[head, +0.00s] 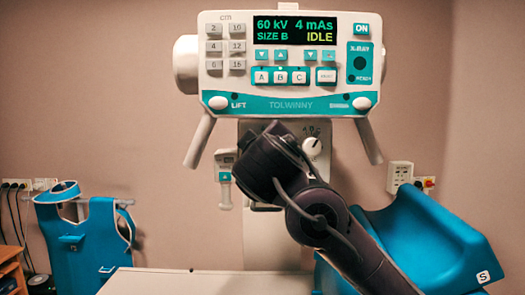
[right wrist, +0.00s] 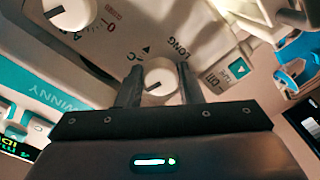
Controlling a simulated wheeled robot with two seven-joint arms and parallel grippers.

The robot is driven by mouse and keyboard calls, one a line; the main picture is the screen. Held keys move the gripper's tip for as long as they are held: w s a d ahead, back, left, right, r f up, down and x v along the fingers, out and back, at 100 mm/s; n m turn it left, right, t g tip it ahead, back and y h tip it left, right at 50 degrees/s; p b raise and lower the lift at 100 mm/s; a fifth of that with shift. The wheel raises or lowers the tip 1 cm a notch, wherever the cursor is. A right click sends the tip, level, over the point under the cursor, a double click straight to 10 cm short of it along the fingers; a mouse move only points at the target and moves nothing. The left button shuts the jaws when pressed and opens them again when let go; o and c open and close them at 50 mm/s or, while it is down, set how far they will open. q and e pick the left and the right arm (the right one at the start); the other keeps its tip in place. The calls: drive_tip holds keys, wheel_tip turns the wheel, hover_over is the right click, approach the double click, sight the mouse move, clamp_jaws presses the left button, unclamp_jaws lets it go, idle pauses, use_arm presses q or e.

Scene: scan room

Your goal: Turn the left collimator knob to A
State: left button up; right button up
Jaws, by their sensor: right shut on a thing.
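The collimator head has two white knobs on its underside panel. The right knob (head: 312,146) shows in the head view; the left one is hidden there behind my right arm. In the right wrist view my right gripper (right wrist: 160,82) has its two dark fingers on either side of a white knob (right wrist: 160,75), closed on it. That knob has a dark pointer line. The other knob (right wrist: 69,13) is free at upper left. My left gripper is not in view.
The console (head: 290,65) above reads 60 kV, 4 mAs, SIZE B, IDLE. Its handles (head: 199,140) hang down either side. A blue padded support (head: 420,240) stands at right, a blue apron (head: 85,240) at left, and a pale table top (head: 200,284) in front.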

drive_tip(key=shift+n, duration=0.6)
drive_tip(key=shift+a, duration=0.1)
drive_tip(key=o, duration=1)
drive_tip(key=shift+s, duration=0.1)
drive_tip(key=s+b, duration=0.3)
drive_tip(key=s, duration=0.4)
drive_tip(key=shift+s+r, duration=0.15)
drive_tip(key=shift+s, duration=0.25)
